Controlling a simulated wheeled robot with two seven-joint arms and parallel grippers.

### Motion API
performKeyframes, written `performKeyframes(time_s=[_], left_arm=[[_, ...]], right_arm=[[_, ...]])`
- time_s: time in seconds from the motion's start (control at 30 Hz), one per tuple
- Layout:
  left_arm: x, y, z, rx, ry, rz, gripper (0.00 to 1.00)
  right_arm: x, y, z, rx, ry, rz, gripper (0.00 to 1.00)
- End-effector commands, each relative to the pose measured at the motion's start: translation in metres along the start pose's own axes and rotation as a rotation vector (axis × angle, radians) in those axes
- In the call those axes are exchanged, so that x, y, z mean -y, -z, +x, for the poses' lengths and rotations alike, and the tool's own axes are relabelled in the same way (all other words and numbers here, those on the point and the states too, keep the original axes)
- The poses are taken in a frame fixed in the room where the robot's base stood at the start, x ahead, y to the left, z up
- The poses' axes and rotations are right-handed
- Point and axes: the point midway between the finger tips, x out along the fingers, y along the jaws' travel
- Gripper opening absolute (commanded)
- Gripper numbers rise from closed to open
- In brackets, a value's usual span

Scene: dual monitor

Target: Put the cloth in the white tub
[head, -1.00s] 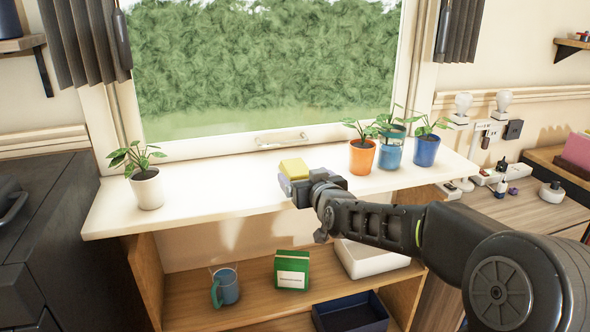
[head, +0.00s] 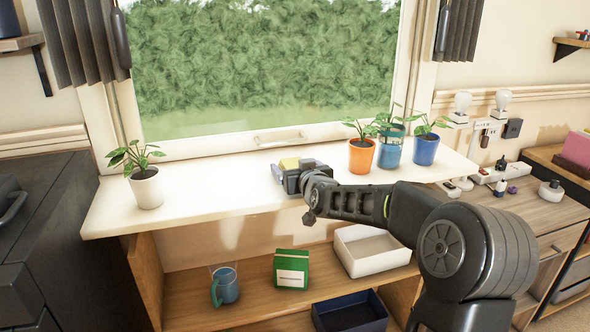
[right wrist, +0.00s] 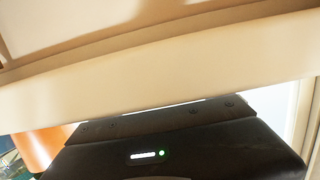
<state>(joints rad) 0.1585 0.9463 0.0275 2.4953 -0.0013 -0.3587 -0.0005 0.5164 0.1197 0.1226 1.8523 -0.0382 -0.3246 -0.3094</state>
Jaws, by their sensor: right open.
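The yellow cloth (head: 289,163) lies on the white windowsill and shows only in part behind my right gripper. My right gripper (head: 278,173) is open and low over the sill, right at the cloth. Whether the fingers are around the cloth or only beside it I cannot tell. The white tub (head: 378,264) stands on the shelf below the sill, right of the middle, and looks empty. My right forearm passes above its right side. The right wrist view shows the dark gripper body (right wrist: 170,150) and no cloth. My left gripper is not in view.
Potted plants in an orange pot (head: 361,156), a light blue pot (head: 389,152) and a dark blue pot (head: 425,149) stand right of my gripper. A white pot (head: 147,190) is at the left. A mug (head: 227,288), green box (head: 291,270) and blue tray (head: 350,318) occupy the shelf.

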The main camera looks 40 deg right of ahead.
Motion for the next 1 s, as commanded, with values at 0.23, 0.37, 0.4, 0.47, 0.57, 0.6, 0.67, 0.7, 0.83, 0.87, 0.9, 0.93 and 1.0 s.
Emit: performKeyframes(time_s=[0.23,0.37,0.4,0.47,0.57,0.6,0.67,0.7,0.83,0.87,0.9,0.93,1.0], left_arm=[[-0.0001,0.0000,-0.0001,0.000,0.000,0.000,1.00],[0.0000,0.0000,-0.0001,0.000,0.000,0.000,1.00],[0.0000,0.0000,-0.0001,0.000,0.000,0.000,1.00],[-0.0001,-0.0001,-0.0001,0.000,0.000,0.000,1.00],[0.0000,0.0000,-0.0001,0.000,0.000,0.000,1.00],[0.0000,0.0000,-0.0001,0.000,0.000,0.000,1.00],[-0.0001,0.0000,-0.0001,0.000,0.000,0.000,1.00],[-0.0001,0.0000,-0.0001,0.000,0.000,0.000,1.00],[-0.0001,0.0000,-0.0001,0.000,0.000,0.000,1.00],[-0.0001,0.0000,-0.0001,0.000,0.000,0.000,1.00],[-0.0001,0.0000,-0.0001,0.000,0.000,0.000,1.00],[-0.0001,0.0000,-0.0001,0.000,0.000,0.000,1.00],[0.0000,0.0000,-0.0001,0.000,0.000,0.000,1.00]], right_arm=[[-0.0002,0.0000,0.0043,0.000,0.000,-0.001,0.87],[-0.0001,-0.0001,0.0041,0.000,0.000,-0.001,0.87],[-0.0001,-0.0001,0.0041,0.000,0.000,-0.001,0.87],[-0.0001,-0.0001,0.0041,0.000,0.000,-0.001,0.87],[-0.0001,-0.0001,0.0040,0.000,0.000,-0.001,0.87],[-0.0001,-0.0001,0.0040,0.000,0.000,-0.001,0.87],[-0.0002,-0.0001,0.0040,0.000,0.000,-0.001,0.86],[-0.0002,-0.0001,0.0040,0.000,0.000,-0.001,0.82],[-0.0002,-0.0001,0.0040,0.000,0.000,-0.001,0.72],[-0.0002,-0.0001,0.0040,0.000,0.000,-0.001,0.69],[-0.0002,-0.0001,0.0040,0.000,0.000,-0.001,0.66],[-0.0002,-0.0001,0.0040,0.000,0.000,-0.001,0.64],[-0.0002,-0.0001,0.0040,0.000,0.000,-0.001,0.58]])
